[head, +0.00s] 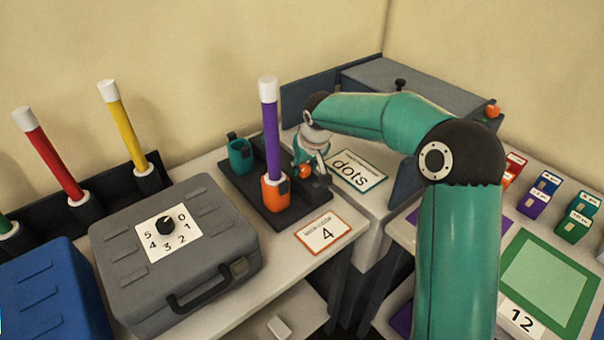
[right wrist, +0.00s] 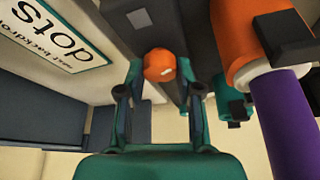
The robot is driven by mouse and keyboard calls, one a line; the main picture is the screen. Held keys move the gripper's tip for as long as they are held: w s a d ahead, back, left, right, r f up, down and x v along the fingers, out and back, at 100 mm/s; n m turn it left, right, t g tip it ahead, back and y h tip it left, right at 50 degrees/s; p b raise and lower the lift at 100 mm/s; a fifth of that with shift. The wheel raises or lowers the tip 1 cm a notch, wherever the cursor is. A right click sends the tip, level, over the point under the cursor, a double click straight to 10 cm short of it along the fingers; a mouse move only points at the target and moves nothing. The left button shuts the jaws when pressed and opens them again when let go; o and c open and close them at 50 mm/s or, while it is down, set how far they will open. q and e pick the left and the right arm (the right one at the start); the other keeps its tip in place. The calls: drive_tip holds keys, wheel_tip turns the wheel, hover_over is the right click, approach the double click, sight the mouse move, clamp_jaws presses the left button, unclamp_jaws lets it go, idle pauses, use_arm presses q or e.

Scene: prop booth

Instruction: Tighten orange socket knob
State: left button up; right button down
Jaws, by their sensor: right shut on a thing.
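The orange socket (head: 274,192) stands on a dark base (head: 247,200) and holds a purple rod (head: 270,142) with a white end upright. It shows in the right wrist view too (right wrist: 236,40), with a dark block on its side. The round orange knob (head: 305,171) is at the right part of the base, beside the orange socket. My right gripper (head: 311,166) is shut on this knob. In the right wrist view the knob (right wrist: 159,65) sits between the two fingertips (right wrist: 158,72). My left gripper is not in view.
A teal socket (head: 240,157) stands empty on the same base. A grey case (head: 172,255) with a dial is at left. Red (head: 50,155) and yellow (head: 122,128) rods stand behind it.

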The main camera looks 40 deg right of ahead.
drive_tip(key=shift+s+a+f+m+h+b, duration=0.1)
drive_tip(key=shift+f+m+h+b, duration=0.1)
drive_tip(key=shift+m+b, duration=0.3)
drive_tip(key=shift+s+f+m+h+b, duration=0.1)
drive_tip(key=shift+m+h+b, duration=0.15)
drive_tip(key=shift+m, duration=0.45)
drive_tip(key=c, duration=1)
unclamp_jaws()
drive_tip(key=shift+r, duration=0.1)
drive_tip(key=shift+o, duration=1.1)
drive_tip(key=shift+r, duration=0.1)
drive_tip(key=shift+w, duration=0.1)
drive_tip(key=shift+r, duration=0.15)
drive_tip(key=shift+r, duration=0.25)
drive_tip(key=v, duration=1.1)
